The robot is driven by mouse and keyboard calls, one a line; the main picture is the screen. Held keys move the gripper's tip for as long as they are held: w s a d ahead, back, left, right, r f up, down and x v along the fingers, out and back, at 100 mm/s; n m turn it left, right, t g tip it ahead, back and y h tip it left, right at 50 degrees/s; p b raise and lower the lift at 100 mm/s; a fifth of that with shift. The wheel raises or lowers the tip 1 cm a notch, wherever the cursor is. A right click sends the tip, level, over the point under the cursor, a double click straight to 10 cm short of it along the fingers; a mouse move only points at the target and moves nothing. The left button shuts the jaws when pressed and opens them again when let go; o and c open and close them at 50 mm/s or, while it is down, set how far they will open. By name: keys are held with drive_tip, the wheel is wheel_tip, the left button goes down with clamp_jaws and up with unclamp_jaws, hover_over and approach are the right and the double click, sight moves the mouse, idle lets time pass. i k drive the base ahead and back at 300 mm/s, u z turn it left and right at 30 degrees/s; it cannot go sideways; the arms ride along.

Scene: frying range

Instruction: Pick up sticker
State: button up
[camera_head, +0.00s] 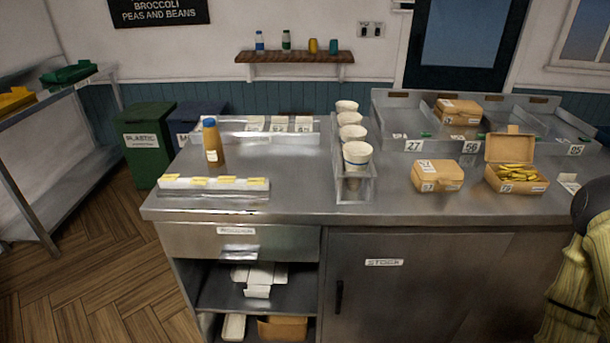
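Several small yellow stickers (228,179) stand in a row along a long white holder (215,188) at the front left of the steel counter. Several white slips or labels (280,123) sit in a clear rack (230,136) at the back left; I cannot tell whether these are stickers too. White labels are also on the closed brown box (437,177) and on the open brown box of fries (514,176) at the right. My gripper is not in view.
A brown-yellow bottle (212,143) stands behind the sticker holder. A clear stand (354,189) of white cups divides the steel counter (300,200). The counter left of the cups is mostly clear.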

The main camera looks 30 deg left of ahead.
sight(222, 179)
drive_tip(key=z, duration=2.05)
drive_tip(key=k, duration=1.55)
drive_tip(key=u, duration=1.7)
